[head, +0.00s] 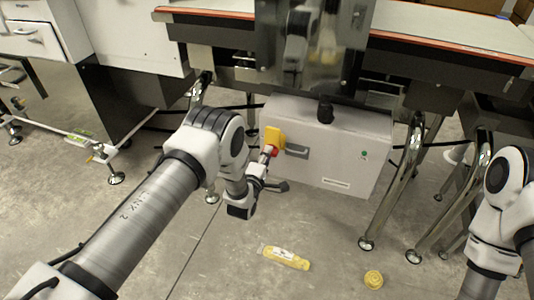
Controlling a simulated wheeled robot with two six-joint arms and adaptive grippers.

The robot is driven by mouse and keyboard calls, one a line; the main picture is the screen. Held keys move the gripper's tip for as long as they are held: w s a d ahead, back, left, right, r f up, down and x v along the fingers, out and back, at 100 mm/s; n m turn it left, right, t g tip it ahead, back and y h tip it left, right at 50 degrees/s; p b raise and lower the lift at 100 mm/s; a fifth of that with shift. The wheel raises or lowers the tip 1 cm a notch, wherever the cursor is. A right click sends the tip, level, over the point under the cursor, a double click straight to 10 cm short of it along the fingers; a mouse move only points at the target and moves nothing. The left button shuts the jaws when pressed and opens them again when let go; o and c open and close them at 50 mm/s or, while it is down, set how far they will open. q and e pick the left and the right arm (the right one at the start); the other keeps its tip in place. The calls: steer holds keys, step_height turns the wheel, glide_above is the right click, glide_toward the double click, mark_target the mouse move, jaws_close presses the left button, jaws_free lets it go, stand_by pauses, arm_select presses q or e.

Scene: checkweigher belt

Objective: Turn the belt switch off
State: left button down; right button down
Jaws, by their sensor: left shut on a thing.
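The belt switch (274,136) is a yellow plate with a red knob on the left part of the front of a light grey cabinet (335,168). My left gripper (267,154) reaches it from the lower left and is shut on the red knob. The fingers and wrist hide part of the knob, so which way it is turned cannot be told. My right arm comes in at the right edge, and its gripper is not in view.
The cabinet also carries a dark handle (297,151) and a green button (364,155). The conveyor (450,35) runs above it, with chrome tube legs (398,185) to the right. A yellow bottle (286,258) and a small yellow item (374,280) lie on the open floor in front.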

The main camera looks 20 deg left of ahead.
stand_by(0.3)
arm_select(q)
steer(key=c, duration=1.1)
jaws_free()
steer(key=s, duration=1.2)
steer(key=shift+a, duration=0.2)
